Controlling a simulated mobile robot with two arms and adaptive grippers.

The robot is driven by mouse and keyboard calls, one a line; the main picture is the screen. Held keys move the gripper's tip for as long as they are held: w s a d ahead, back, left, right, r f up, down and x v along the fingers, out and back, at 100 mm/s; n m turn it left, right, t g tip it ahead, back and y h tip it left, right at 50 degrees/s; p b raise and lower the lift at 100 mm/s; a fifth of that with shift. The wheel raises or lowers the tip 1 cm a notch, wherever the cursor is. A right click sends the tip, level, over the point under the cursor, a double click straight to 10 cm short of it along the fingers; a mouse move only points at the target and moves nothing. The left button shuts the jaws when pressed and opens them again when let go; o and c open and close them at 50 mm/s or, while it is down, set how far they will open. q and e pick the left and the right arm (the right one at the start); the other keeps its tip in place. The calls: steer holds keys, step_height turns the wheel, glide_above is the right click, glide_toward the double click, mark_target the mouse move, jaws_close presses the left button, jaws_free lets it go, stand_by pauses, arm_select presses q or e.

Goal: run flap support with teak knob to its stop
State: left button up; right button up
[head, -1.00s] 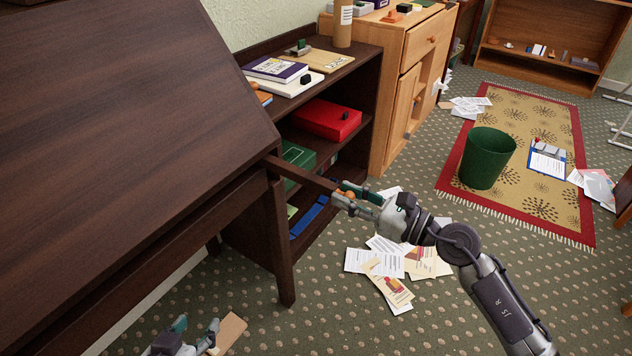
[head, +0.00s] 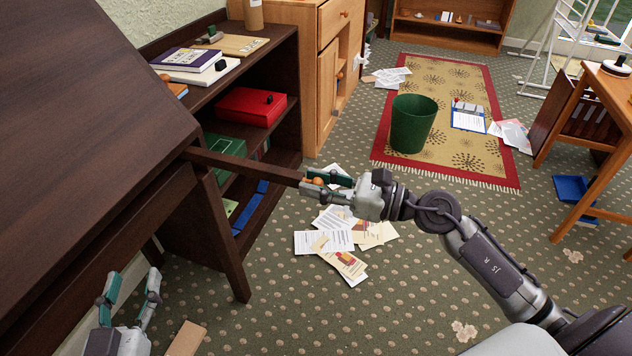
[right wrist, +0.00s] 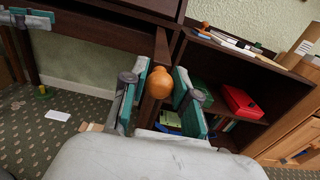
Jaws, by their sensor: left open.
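The flap support, a dark wooden bar (head: 245,167), sticks out from under the desk's sloping flap (head: 80,130) toward the right. Its round orange-brown teak knob (head: 318,182) is at the outer end; it also shows in the right wrist view (right wrist: 160,82). My right gripper (head: 316,184) has one finger on each side of the knob and is shut on it. In the right wrist view its teal pads (right wrist: 162,85) flank the knob. My left gripper (head: 130,282) is open and empty, low at the left beside the desk.
A dark shelf unit (head: 285,55) with a red box (head: 250,106) and a green box (head: 224,145) stands behind the bar. Papers (head: 345,240) lie on the floor below my right gripper. A green bin (head: 412,124) stands on the rug.

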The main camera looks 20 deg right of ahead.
steer(key=o, duration=0.3)
steer(key=shift+o, duration=0.2)
steer(key=v, duration=1.2)
